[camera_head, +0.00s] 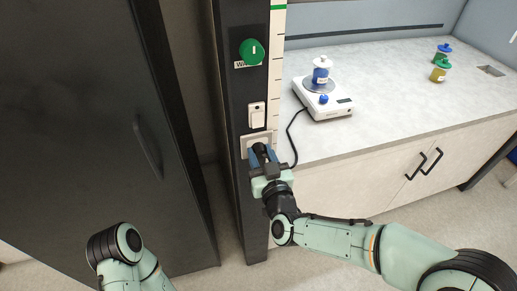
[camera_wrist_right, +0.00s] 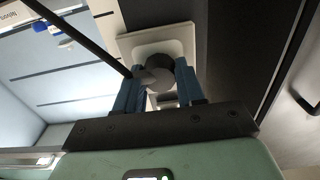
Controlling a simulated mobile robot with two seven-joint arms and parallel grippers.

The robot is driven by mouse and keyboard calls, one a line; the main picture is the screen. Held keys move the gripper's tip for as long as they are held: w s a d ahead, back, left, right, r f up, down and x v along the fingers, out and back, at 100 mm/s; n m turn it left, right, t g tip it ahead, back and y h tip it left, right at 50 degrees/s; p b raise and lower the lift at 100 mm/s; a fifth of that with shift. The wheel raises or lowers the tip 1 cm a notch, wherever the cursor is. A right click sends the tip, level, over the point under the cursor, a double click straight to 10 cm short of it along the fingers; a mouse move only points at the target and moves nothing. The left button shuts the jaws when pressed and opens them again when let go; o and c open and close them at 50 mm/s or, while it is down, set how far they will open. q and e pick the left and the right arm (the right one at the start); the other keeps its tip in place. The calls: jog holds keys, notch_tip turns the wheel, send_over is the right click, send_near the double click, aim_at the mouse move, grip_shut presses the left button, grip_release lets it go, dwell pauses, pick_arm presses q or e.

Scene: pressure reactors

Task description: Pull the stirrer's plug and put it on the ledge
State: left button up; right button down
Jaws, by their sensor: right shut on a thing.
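The stirrer (camera_head: 322,98) is a white plate device with a small display, on the worktop in the head view. Its black cable (camera_head: 291,140) runs over the counter edge down to my right gripper (camera_head: 261,152). In the right wrist view the blue fingers of this gripper (camera_wrist_right: 160,92) are shut on the dark round plug (camera_wrist_right: 157,78). The plug is in front of the white wall socket (camera_wrist_right: 140,42), also seen on the dark post (camera_head: 246,139); I cannot tell whether it is fully seated. I cannot make out the ledge. My left gripper is out of view.
A blue-filled vessel (camera_head: 321,70) stands on the stirrer. A white switch (camera_head: 257,114) and a green knob (camera_head: 252,51) are on the post above the socket. A dark cabinet (camera_head: 90,120) stands at left. Two small bottles stand at the back right of the worktop (camera_head: 400,110).

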jog(key=shift+s, duration=0.15)
jog(key=shift+b+v, duration=0.95)
jog(key=shift+v, duration=1.95)
